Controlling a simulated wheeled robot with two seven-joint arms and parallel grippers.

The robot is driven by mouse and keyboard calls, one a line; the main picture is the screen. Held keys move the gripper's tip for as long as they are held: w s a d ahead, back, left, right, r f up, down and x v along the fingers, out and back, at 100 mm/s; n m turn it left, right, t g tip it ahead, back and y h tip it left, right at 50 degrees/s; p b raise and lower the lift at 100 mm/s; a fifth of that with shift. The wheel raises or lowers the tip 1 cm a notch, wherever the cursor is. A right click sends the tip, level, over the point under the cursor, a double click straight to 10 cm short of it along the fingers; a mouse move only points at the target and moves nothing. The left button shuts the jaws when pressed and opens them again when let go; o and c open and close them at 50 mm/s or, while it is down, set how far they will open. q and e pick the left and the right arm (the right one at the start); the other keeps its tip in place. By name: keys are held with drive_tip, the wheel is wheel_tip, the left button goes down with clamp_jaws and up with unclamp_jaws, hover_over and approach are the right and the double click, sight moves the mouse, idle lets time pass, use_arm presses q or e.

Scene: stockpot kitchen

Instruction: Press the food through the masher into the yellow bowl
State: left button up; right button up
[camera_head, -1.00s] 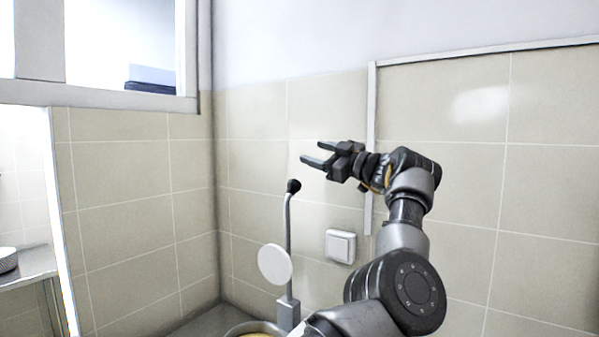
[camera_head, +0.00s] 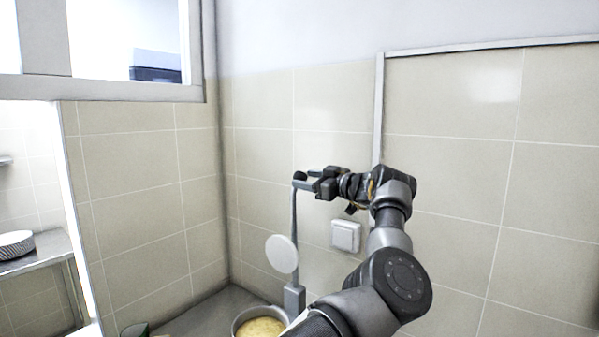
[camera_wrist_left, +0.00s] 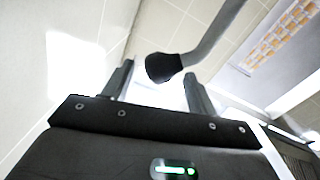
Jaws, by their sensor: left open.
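The masher's grey lever (camera_head: 294,225) rises almost upright from a grey block (camera_head: 294,299) and ends in a black knob (camera_head: 299,176). A pale round disc (camera_head: 282,254) sits beside the lever. My left gripper (camera_head: 308,181) is open at the knob. In the left wrist view the knob (camera_wrist_left: 162,68) shows between the two spread fingers; I cannot tell whether either touches it. Below is a round vessel with a grey rim (camera_head: 237,319) and yellow inside (camera_head: 260,329), cut off by the lower edge; I cannot tell whether it is the yellow bowl. My right gripper is not in view.
A tiled wall (camera_head: 450,190) with a white switch (camera_head: 345,236) stands behind the masher. At the left, a patterned round dish (camera_head: 16,245) rests on a metal shelf (camera_head: 40,252). The counter (camera_head: 205,312) left of the vessel looks clear.

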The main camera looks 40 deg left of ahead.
use_arm(q)
drive_tip(key=shift+s+a+p, duration=0.15)
drive_tip(key=shift+a+p, duration=0.4)
drive_tip(key=shift+a, duration=1)
drive_tip(key=c, duration=1.2)
drive_tip(key=shift+s, duration=0.1)
clamp_jaws()
